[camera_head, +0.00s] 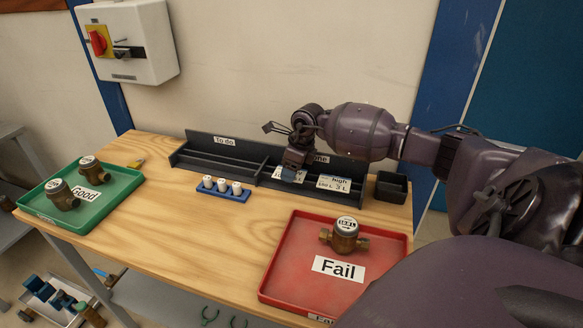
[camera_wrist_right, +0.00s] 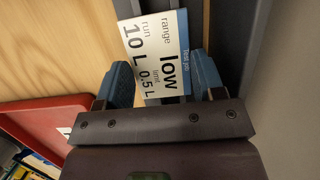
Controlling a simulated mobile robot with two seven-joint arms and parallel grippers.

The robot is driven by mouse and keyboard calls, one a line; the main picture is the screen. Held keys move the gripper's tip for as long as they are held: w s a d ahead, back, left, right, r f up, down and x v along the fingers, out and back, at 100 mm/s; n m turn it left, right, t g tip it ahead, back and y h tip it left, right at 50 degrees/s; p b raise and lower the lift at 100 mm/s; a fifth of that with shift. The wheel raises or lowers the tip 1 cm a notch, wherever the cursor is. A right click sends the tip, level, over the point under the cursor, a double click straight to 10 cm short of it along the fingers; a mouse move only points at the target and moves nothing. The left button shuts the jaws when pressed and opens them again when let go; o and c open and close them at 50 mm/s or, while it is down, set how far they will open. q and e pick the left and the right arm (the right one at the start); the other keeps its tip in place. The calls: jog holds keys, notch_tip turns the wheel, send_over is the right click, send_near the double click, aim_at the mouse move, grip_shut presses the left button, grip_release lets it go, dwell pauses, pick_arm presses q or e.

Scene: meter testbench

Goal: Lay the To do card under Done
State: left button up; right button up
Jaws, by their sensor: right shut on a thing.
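My right gripper (camera_head: 291,174) is at the Done half of the dark rack, its fingers pointing down. In the right wrist view, its blue fingers (camera_wrist_right: 163,84) are shut on a white and blue card (camera_wrist_right: 154,50) reading "low", "10 L" and "0.5 L". I cannot tell whether this card touches the rack floor. The To do label (camera_head: 223,141) is on the rack's left half, where the trays look empty. The Done label (camera_head: 321,159) is partly hidden by my wrist. A "high" card (camera_head: 334,184) lies under Done, right of my gripper. My left gripper is out of view.
A blue block with white pegs (camera_head: 222,188) stands in front of the rack. A small black box (camera_head: 391,187) is at its right. A red Fail tray (camera_head: 292,272) holds a brass meter (camera_head: 344,236); a green Good tray (camera_head: 121,193) holds two meters. Bare wood lies between the trays.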

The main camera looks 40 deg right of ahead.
aim_at(303, 176)
jog(key=o, duration=0.6)
jog(key=shift+f, duration=0.1)
jog(key=shift+r, duration=0.45)
jog(key=p+v, duration=0.1)
jog(key=v, duration=1)
jog(key=shift+s+d+r, duration=0.1)
jog(key=shift+r, duration=0.1)
